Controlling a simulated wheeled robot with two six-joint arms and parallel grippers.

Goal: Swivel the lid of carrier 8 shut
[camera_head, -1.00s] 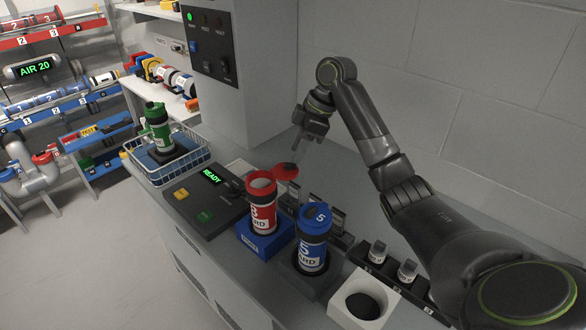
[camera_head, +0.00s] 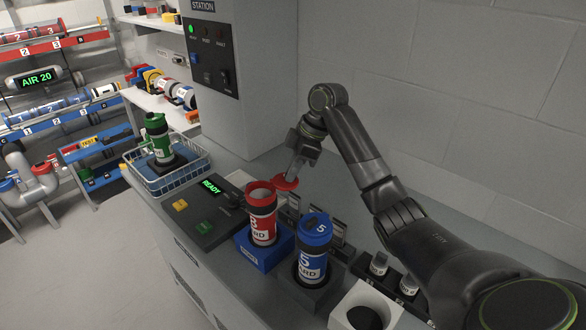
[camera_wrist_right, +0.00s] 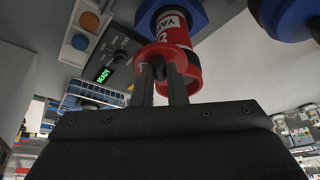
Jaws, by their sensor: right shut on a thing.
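The red carrier (camera_head: 263,215), its number partly hidden but seemingly the 8, stands upright in a blue block (camera_head: 262,252). Its top is open. Its red lid (camera_head: 285,183) is swung out to the right, beside the mouth. My right gripper (camera_head: 291,175) reaches down from behind and is shut on the lid. In the right wrist view the two fingers (camera_wrist_right: 160,80) meet the red lid (camera_wrist_right: 150,52), with the carrier (camera_wrist_right: 172,28) beyond. The fingers hide part of the lid. My left gripper is not in view.
A blue carrier 5 (camera_head: 314,248) stands close in front of the red one. A white holder with a round hole (camera_head: 342,318) is at the front right. A control panel (camera_head: 205,213) reading READY lies left. A green carrier (camera_head: 159,138) stands in a wire basket (camera_head: 178,185).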

